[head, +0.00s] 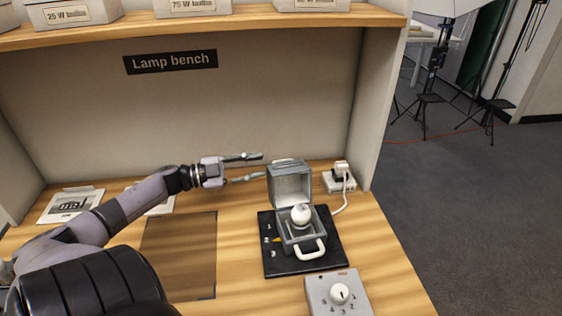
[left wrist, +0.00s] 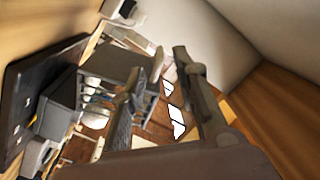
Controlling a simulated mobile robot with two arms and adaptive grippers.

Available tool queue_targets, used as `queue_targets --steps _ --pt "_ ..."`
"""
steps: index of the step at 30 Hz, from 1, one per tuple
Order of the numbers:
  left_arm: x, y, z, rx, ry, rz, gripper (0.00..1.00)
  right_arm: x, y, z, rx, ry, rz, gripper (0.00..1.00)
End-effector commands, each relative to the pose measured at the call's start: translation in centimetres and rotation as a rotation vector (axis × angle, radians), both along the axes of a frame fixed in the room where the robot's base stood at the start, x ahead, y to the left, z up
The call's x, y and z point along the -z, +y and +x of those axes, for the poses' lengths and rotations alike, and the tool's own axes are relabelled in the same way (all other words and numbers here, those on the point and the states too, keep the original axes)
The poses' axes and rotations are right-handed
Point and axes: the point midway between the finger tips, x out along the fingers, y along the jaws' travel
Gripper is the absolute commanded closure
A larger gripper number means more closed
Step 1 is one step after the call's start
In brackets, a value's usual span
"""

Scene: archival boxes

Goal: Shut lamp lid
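The grey lamp box (head: 303,233) stands on a black base plate (head: 280,265). Its lid (head: 290,184) is open and stands upright at the back. A round white bulb (head: 300,214) shows in the box, and a white handle (head: 307,252) is at its front. My left gripper (head: 253,168) is open and empty, just left of the lid near its top edge; whether it touches the lid I cannot tell. In the left wrist view its two fingers (left wrist: 158,68) are spread, with the tilted grey lid (left wrist: 113,60) beside them. My right gripper is not in view.
A white plug in a socket block (head: 341,180) stands right of the lid, with a cable. A dial box (head: 338,295) sits at the front right. Printed cards (head: 70,204) lie at left. A shelf (head: 230,30) with boxes overhangs the bench. A brown mat (head: 180,255) is bare.

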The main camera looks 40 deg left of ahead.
Motion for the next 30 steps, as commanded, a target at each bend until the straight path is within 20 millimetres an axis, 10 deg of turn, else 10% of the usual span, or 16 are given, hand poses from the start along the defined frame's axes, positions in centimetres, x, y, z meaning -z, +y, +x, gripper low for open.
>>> queue_targets --steps 13,30 --pt "-0.1 -3.5 5.6 0.0 -0.002 -0.002 0.72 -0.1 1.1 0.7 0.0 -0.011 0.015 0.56" --pt "0.0 -4.0 6.5 0.0 0.001 -0.001 0.79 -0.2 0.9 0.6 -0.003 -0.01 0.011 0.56"
